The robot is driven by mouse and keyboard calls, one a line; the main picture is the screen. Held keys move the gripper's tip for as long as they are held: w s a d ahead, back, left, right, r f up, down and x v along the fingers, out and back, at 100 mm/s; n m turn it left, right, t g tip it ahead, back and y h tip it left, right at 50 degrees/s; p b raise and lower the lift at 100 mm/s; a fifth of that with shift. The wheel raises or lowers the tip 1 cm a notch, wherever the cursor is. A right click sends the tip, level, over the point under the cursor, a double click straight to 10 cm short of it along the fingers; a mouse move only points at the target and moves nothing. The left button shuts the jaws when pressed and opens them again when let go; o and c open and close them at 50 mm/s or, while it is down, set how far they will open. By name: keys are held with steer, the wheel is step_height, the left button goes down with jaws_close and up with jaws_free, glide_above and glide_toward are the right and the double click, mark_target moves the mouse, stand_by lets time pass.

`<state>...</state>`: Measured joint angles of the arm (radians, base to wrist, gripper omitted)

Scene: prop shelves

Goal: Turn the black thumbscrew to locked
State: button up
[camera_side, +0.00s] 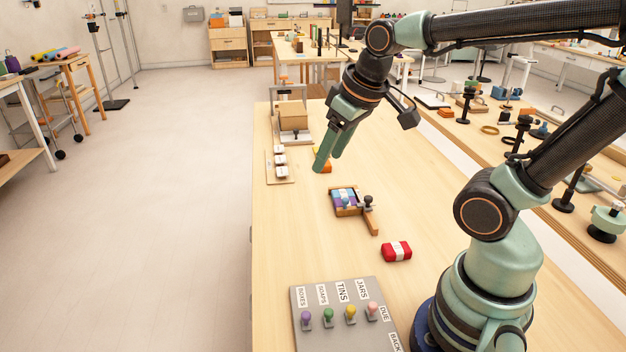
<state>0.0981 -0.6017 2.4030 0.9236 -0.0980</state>
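A small black knob (368,201), which looks like the black thumbscrew, stands at the right side of a small wooden tray (349,213). A wooden bar (372,224) runs from beneath it toward the front. The picture is too small to tell which way the screw is turned. My gripper (328,162) points down over the table, behind and to the left of the tray, apart from the knob. Its two green fingers show a gap between them, and I see nothing held.
Purple, blue and white pieces (345,197) lie in the tray. A red packet (397,251) and a grey board with coloured pegs (335,330) are in front. A cardboard box (293,116) stands behind.

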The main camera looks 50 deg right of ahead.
steer(key=w+d+f+g, duration=0.3)
steer(key=d, duration=0.8)
steer(key=g, duration=0.2)
glide_toward(369, 197)
step_height(369, 197, down, 8)
steer(key=shift+s+d+f, duration=0.1)
steer(key=shift+f, duration=0.15)
steer(key=shift+c, duration=0.3)
jaws_close()
